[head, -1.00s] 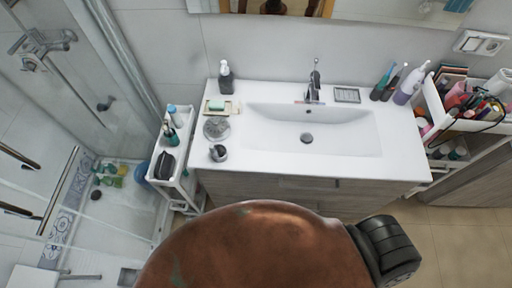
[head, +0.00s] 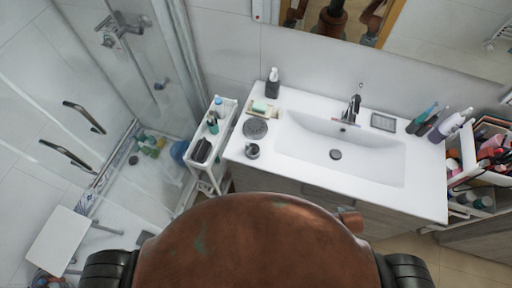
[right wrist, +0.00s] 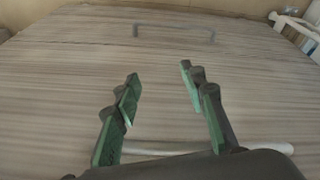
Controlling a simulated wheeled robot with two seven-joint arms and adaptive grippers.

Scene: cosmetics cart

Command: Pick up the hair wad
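I cannot make out a hair wad in either view. My right gripper (right wrist: 158,70) shows in the right wrist view with its two green-padded fingers spread apart and nothing between them. It faces the wood-grain cabinet front (right wrist: 165,95), which has a handle (right wrist: 174,29) higher up. I cannot tell whether the fingers touch the cabinet. My left gripper is in neither view. A white sink (head: 380,159) in the head view has a dark round drain (head: 335,154).
A narrow white cart (head: 232,112) stands left of the sink counter and holds bottles and a dark item. A fuller white cart (head: 467,150) stands at the right. The shower at left holds several bottles (head: 150,145) on its floor and a white stool (head: 62,240).

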